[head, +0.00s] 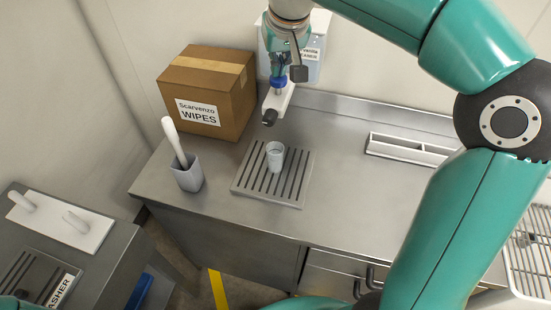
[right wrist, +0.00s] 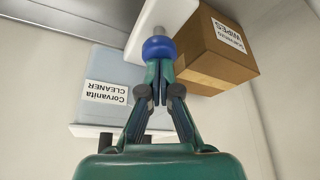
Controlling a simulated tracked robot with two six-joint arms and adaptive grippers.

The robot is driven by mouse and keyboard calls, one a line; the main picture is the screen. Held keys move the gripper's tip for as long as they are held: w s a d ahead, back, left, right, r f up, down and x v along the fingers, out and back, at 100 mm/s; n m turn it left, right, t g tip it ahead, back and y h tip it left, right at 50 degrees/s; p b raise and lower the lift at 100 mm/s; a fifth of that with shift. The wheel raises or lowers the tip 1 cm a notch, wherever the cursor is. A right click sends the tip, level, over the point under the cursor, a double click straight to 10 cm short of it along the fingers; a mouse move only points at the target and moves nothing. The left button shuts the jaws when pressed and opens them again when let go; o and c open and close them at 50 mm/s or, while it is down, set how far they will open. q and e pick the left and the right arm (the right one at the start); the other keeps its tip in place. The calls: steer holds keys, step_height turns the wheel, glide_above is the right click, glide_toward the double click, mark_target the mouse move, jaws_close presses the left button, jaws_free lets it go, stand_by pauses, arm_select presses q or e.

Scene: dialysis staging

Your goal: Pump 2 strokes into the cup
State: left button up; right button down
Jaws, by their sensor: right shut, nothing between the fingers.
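A small pale cup (head: 275,158) stands upright on a slotted metal drip tray (head: 240,186). Above it in the picture is a white dispenser arm (head: 279,101) with a dark nozzle (head: 269,117) and a blue collar (head: 278,83). The blue collar also shows in the right wrist view (right wrist: 158,48). My right gripper (head: 279,70) is shut and empty, fingertips together right at the blue collar; I cannot tell whether they touch it. Behind is a pale container labelled CLEANER (head: 308,68), partly hidden by my gripper. The cup's contents cannot be made out. My left gripper is not in view.
A cardboard WIPES box (head: 205,90) stands left of the dispenser. A grey holder (head: 187,175) with a white-handled tool is at the counter's left. A white divided tray (head: 405,150) lies at the right. The counter between is clear.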

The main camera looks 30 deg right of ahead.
steer(key=shift+f+b, duration=0.8)
steer(key=shift+f, duration=0.4)
steer(key=shift+r, duration=0.25)
steer(key=shift+r+p, duration=1.75)
steer(key=shift+p, duration=0.15)
steer(key=shift+f, duration=0.2)
